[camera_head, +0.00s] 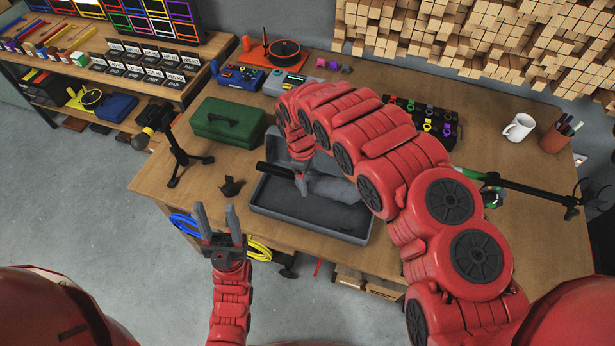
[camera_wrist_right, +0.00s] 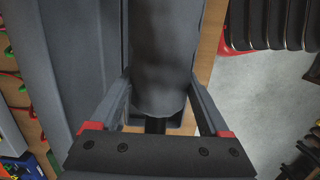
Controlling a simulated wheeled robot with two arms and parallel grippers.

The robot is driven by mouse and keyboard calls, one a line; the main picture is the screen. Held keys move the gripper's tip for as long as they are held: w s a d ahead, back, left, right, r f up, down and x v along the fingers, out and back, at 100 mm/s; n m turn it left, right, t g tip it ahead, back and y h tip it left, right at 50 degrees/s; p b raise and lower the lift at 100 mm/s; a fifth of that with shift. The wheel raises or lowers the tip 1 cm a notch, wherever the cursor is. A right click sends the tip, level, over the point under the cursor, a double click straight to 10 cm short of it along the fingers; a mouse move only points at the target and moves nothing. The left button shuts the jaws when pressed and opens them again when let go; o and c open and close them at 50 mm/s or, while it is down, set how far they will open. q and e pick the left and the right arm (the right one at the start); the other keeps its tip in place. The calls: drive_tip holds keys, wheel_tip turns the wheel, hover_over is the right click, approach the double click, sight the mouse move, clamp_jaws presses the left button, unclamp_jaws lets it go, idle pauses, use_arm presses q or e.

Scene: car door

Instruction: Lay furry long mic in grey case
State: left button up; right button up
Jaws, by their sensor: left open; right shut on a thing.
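In the right wrist view the thick mic body (camera_wrist_right: 165,55) lies between the fingers of this gripper (camera_wrist_right: 160,112), with a thin black end below. The case lies open on the table, partly hidden by my right arm. My left gripper (camera_head: 220,222) is open and empty in front of the table's near edge.
A green box (camera_head: 228,122) stands left of the case. A black stand (camera_head: 183,160) and a small black part (camera_head: 231,187) are on the table's left side. A white mug (camera_head: 519,128) and pen cup (camera_head: 557,136) stand at the right.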

drive_tip(key=shift+f+b, duration=4)
drive_tip(key=shift+f, duration=1.8)
drive_tip(key=o, duration=1.4)
drive_tip(key=r, duration=0.3)
drive_tip(key=r+b, duration=0.1)
drive_tip(key=r, duration=0.2)
drive_tip(key=a+r, duration=0.1)
drive_tip(key=r, duration=0.2)
drive_tip(key=shift+w+r+b, duration=0.15)
drive_tip(key=shift+w+b, duration=0.15)
drive_tip(key=shift+b, duration=0.1)
wheel_tip(320, 180, up, 6)
drive_tip(key=p, duration=0.3)
hover_over(310, 206)
drive_tip(key=w+a, duration=0.1)
drive_tip(key=a, duration=0.2)
drive_tip(key=shift+w+d+r, duration=0.1)
drive_tip(key=shift+d, duration=0.15)
drive_tip(key=shift+a+r, duration=0.15)
drive_tip(key=shift+r, duration=0.75)
